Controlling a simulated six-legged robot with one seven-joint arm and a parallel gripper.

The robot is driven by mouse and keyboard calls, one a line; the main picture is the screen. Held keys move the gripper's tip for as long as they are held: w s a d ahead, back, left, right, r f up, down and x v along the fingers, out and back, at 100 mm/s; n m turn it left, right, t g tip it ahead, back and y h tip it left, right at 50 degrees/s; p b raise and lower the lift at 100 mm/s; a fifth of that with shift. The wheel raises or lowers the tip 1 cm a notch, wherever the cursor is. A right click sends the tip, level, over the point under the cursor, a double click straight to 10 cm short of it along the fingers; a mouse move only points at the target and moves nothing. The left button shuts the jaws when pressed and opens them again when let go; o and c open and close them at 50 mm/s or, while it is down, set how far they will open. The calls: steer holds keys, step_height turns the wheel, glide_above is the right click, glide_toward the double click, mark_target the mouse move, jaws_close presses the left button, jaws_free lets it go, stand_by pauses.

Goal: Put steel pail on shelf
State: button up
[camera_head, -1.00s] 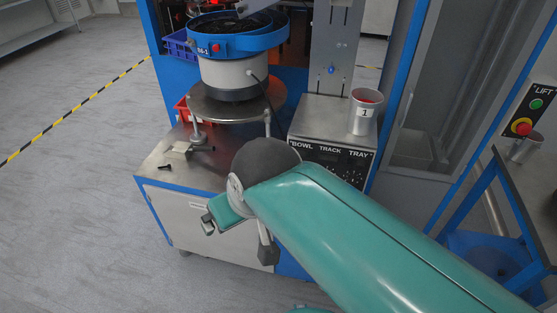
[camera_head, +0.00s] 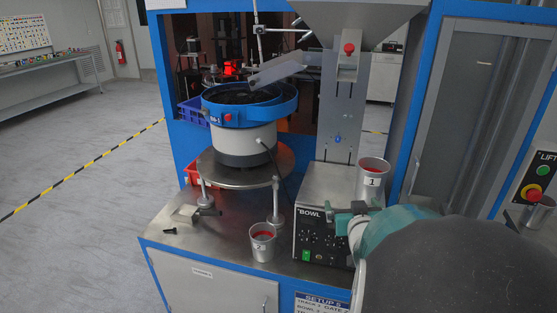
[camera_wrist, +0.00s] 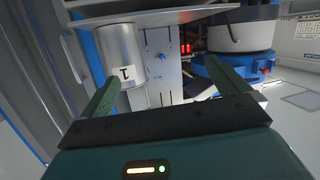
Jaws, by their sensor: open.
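A steel pail labelled "1" (camera_head: 372,182), with red inside, stands upright on the control box. A similar pail (camera_head: 262,243) with a tag and red contents stands on the steel bench top. Part of a third metal container (camera_head: 540,209) shows at the right edge. My gripper (camera_head: 348,212) is near the front of the control box, just below pail "1" in the picture. In the wrist view my gripper (camera_wrist: 158,85) is open, its two green fingers apart. Pail "1" (camera_wrist: 122,58) appears there upside down by the left finger; I cannot tell whether they touch.
The blue-rimmed bowl feeder (camera_head: 247,125) stands on a round plate left of the control box (camera_head: 322,225). A metal chute column (camera_head: 345,105) rises behind. A blue-framed cabinet and a LIFT button panel (camera_head: 540,182) are at the right. A grey shelf unit (camera_head: 50,75) stands far left.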

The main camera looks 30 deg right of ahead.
steer(key=m+t+h, duration=0.1)
steer(key=t+h, duration=0.1)
glide_toward(374, 186)
steer(key=s, duration=0.1)
steer(key=x, duration=1.3)
steer(key=shift+w+f, duration=0.2)
steer(key=shift+w, duration=0.15)
steer(key=c, duration=1.1)
steer(key=shift+r, duration=0.1)
steer(key=shift+c, duration=0.2)
